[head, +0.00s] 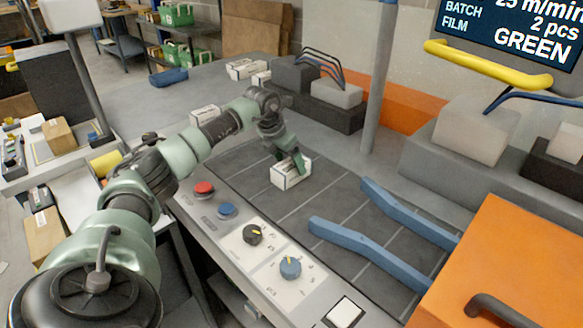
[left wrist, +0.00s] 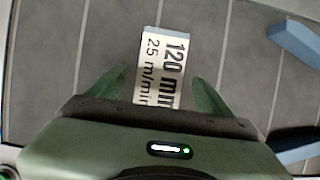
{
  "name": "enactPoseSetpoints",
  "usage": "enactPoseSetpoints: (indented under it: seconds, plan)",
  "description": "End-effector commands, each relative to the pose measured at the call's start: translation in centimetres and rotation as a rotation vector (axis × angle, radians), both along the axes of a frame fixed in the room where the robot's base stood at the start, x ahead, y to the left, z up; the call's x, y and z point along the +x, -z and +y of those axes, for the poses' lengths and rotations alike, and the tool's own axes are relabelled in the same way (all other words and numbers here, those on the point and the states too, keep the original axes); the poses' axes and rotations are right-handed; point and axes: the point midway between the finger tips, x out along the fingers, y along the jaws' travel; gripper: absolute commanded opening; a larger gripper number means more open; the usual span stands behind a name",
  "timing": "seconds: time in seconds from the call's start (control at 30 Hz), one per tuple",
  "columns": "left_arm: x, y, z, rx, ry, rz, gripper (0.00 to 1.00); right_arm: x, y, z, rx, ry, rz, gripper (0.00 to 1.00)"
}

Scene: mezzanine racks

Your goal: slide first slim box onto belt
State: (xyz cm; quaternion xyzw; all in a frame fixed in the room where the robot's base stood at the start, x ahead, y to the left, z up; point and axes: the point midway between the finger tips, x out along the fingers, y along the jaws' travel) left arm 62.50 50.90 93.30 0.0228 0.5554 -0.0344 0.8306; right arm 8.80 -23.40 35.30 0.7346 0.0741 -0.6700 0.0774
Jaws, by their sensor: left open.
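A slim white box (head: 291,175) with dark print lies on the dark grey belt (head: 325,208), near its far end. In the left wrist view the box (left wrist: 160,62) shows a label reading "120 mm" and "25 m/min". My left gripper (head: 291,162) is low over this box. Its green fingers (left wrist: 161,80) are open, one on each side of the box, with a visible gap on both sides. The near end of the box is hidden by the gripper body. Another white box (head: 205,114) stands behind my left arm. My right gripper is not in view.
Two blue guide rails (head: 360,240) stand over the belt's near part. A control panel with a red button (head: 204,188) and knobs runs along the left edge. An orange cabinet (head: 510,265) is at the right. More white boxes (head: 246,68) lie at the back.

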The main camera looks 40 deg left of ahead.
Motion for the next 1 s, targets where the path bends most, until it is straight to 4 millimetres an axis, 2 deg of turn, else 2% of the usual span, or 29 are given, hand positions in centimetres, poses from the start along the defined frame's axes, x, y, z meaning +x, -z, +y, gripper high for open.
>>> enactPoseSetpoints:
  seconds: [0.1, 0.3, 0.9, 1.0]
  plan:
    - [-0.7, -2.0, 0.1, 0.003, 0.001, -0.005, 0.80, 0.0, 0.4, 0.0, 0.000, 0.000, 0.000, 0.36]
    - [-1.6, -3.9, 0.1, 0.000, 0.001, -0.002, 0.80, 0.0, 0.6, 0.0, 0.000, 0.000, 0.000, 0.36]
    - [-1.7, -4.1, 0.1, 0.000, 0.000, -0.001, 0.80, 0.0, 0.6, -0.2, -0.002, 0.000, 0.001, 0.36]
    - [-1.7, -4.7, 0.1, 0.000, 0.000, -0.001, 0.80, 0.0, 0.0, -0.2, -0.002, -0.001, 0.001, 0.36]
